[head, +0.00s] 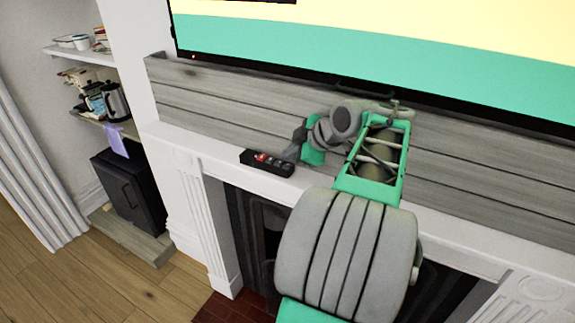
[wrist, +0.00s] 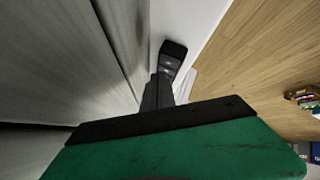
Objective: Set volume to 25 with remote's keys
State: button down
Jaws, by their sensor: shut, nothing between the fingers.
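The black remote (head: 267,162) lies on the white mantel shelf, near its left part, with a red key and several grey keys on its top. In the wrist view the remote (wrist: 171,58) lies straight beyond my gripper's tips, and its near end is hidden by them. My gripper (head: 292,152) is shut and empty. Its tips are at the right end of the remote; I cannot tell whether they touch it. The TV (head: 420,45) above the mantel shows a teal and cream picture, cut off by the top of the head view. No volume number is in view.
The grey plank wall (head: 230,95) rises close behind the mantel shelf (head: 200,148). The shelf is narrow, and its front edge drops to the fireplace (head: 255,225). Shelves with a kettle (head: 115,102) and a black cabinet (head: 130,190) stand at the left.

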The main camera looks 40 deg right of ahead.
aim_at(290, 167)
jog(key=shift+f, duration=0.1)
dwell(0.5)
jog(key=shift+f+b, duration=0.3)
jog(key=shift+b, duration=0.35)
jog(key=shift+f+b, duration=0.4)
jog(key=shift+b, duration=0.05)
dwell(0.3)
jog(key=shift+r, duration=0.1)
jog(key=shift+r+p, duration=0.45)
jog(key=shift+r, duration=0.25)
notch_tip(290, 167, up, 5)
jog(key=p, duration=0.3)
dwell(0.3)
dwell(3.9)
